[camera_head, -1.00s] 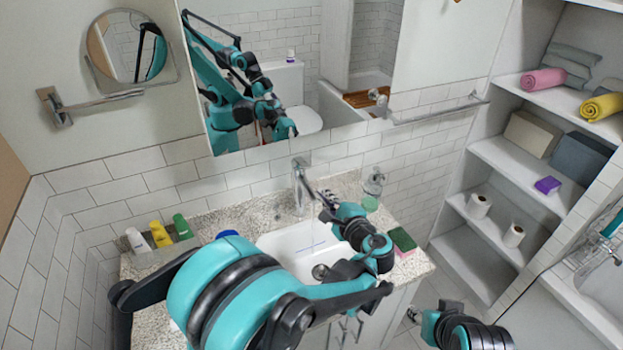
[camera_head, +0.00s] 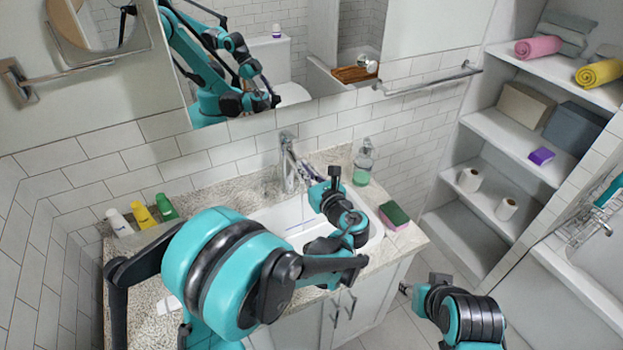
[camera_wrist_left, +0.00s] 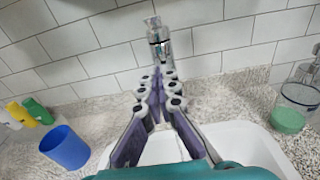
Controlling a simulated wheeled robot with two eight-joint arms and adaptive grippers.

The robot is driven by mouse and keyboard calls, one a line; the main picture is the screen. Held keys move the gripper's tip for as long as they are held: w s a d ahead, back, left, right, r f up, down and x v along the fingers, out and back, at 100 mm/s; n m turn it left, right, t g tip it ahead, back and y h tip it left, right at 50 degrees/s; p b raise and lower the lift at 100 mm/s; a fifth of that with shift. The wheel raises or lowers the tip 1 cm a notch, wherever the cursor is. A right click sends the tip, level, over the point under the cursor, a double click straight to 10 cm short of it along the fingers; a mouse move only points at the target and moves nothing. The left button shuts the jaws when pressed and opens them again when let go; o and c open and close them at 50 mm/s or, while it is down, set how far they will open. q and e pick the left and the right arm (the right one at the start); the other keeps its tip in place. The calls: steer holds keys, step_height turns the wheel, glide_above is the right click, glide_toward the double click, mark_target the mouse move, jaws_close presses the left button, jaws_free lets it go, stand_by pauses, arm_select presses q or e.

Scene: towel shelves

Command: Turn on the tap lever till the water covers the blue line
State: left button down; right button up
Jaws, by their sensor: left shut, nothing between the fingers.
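The chrome tap (camera_head: 290,165) stands behind the white sink (camera_head: 373,232); it also shows in the left wrist view (camera_wrist_left: 158,45), beyond my fingertips. The blue line (camera_head: 296,227) is on the sink's inner wall, partly hidden by my arm. My left gripper (camera_head: 308,173) is shut and empty, close to the tap on its right front side; the left wrist view shows its fingertips (camera_wrist_left: 158,88) together below the tap. I cannot tell whether it touches the tap or lever. The water level is not clear. My right arm is at the lower right; its finger state is unclear.
A soap dispenser (camera_head: 363,165) and a green-and-purple sponge (camera_head: 393,214) are right of the sink. Several bottles (camera_head: 143,214) stand on the left counter. A blue cup (camera_wrist_left: 64,148) stands left of the sink. Shelves with towels (camera_head: 600,73) are at right.

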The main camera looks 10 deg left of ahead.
mark_target(295, 140)
arm_select(q)
steer(key=x, duration=0.3)
steer(key=shift+w+a+r+b, duration=0.1)
steer(key=shift+w+r+b, duration=0.05)
steer(key=shift+b, duration=0.15)
steer(key=shift+w+a+r, duration=0.1)
steer(key=shift+w+r, duration=0.05)
steer(key=shift+r, duration=0.45)
steer(key=shift+w+a+r, duration=0.1)
steer(key=shift+r, duration=0.85)
steer(key=shift+w+r, duration=0.15)
steer(key=shift+r, duration=0.05)
steer(key=shift+w+a+r+p, duration=0.1)
steer(key=shift+w+r+p, duration=0.05)
steer(key=shift+r+p, duration=0.35)
steer(key=shift+w+a+r+p, duration=0.1)
steer(key=shift+r+p, duration=0.15)
steer(key=shift+r, duration=0.35)
steer(key=shift+f, duration=0.1)
